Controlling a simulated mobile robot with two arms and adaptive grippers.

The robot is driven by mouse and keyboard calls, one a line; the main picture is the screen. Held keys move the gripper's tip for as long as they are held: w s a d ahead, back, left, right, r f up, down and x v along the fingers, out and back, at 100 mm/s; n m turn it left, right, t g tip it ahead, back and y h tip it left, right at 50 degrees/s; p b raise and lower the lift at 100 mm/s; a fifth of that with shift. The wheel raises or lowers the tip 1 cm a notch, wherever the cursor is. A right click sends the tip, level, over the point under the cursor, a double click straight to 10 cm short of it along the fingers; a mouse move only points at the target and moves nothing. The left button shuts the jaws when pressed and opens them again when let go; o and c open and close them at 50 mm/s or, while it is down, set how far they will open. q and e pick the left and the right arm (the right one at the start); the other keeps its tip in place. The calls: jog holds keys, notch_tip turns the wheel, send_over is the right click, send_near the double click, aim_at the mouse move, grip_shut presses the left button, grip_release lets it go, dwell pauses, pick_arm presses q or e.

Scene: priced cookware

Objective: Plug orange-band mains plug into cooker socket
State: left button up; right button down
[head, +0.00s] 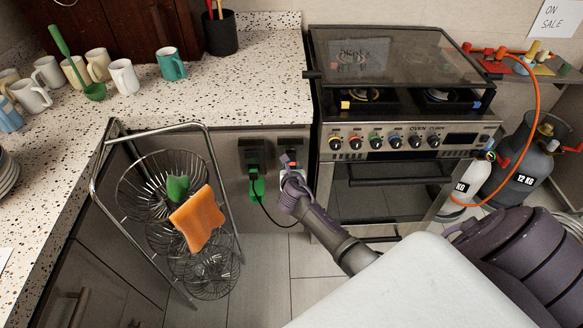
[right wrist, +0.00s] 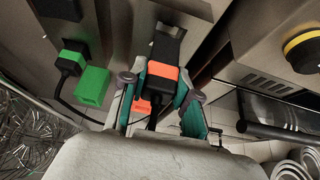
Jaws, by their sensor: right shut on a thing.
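In the right wrist view, the orange-band plug (right wrist: 163,78) is between the fingers of my right gripper (right wrist: 158,90), which is shut on it. Its black cord runs down between the fingers. The plug is lined up in front of a black socket (right wrist: 167,45) on the cabinet side; I cannot tell whether it is seated. In the head view, my right gripper (head: 288,180) is low beside the cooker (head: 400,130), at the right socket (head: 291,144), and mostly hides the plug. My left gripper is not in view.
A green-band plug (right wrist: 70,62) sits at the left socket (right wrist: 60,10), with a green block (right wrist: 93,86) beside it. Gas cylinders (head: 530,160) and an orange hose (head: 537,100) are right of the cooker.

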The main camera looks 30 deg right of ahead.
aim_at(291, 159)
jog(key=shift+p, duration=0.3)
dwell(0.7)
jog(key=shift+w+d+b, duration=0.2)
jog(key=shift+w+d, duration=0.2)
jog(key=shift+w, duration=0.25)
jog(key=shift+w+d+b, duration=0.2)
jog(key=shift+w+d, duration=0.15)
jog(key=shift+w, duration=0.25)
jog(key=shift+w+d+r, duration=0.1)
jog(key=shift+w+d, duration=0.35)
jog(key=shift+w, duration=0.2)
dwell(0.3)
jog(key=c, duration=0.8)
grip_release()
jog(key=v, duration=1.1)
jog(key=shift+s+a+r, duration=0.1)
jog(key=shift+s+a, duration=0.15)
jog(key=shift+s, duration=0.1)
